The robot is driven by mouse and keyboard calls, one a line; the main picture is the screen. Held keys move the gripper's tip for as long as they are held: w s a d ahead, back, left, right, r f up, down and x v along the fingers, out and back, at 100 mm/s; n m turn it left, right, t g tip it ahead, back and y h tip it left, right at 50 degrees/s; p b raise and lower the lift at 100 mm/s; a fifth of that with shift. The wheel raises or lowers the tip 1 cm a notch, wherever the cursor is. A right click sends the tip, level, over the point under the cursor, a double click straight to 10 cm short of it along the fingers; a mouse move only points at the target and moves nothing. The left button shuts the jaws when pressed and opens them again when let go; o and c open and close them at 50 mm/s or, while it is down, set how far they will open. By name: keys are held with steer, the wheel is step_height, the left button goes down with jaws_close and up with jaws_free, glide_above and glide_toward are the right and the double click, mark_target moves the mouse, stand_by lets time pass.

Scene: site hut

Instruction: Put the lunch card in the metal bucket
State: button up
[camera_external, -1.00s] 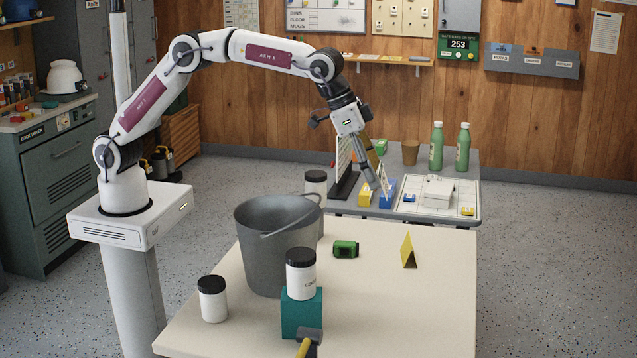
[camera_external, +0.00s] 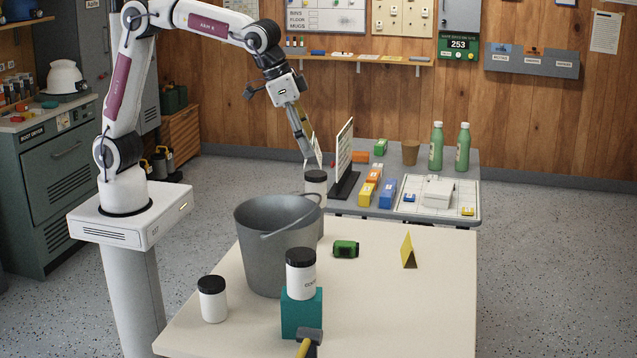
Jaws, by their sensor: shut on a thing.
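The metal bucket (camera_external: 262,250) is grey and stands upright on the cream table, its handle resting toward the right rim. My gripper (camera_external: 308,150) points down above and behind the bucket, to the right of its middle. It is shut on a thin white card (camera_external: 316,150), which looks like the lunch card. The card is seen nearly edge-on, so its print cannot be read. It is in the air above a black-lidded white jar and apart from the bucket.
A white jar (camera_external: 315,183) stands behind the bucket. Another jar (camera_external: 301,277) sits on a teal block (camera_external: 302,315) in front. A third jar (camera_external: 213,303) is at left. A printed board (camera_external: 345,148) stands upright on the back table.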

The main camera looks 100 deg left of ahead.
steer(key=s+a+f+n, duration=0.1)
steer(key=s+f, duration=0.3)
steer(key=s, duration=0.2)
steer(key=shift+a+n+y, duration=0.3)
steer(key=shift+n+y, duration=0.1)
steer(key=shift+f, duration=0.1)
step_height(320, 180, down, 14)
steer(key=shift+r, duration=0.2)
stand_by(0.5)
steer(key=shift+f, duration=2.2)
steer(key=shift+f, duration=0.6)
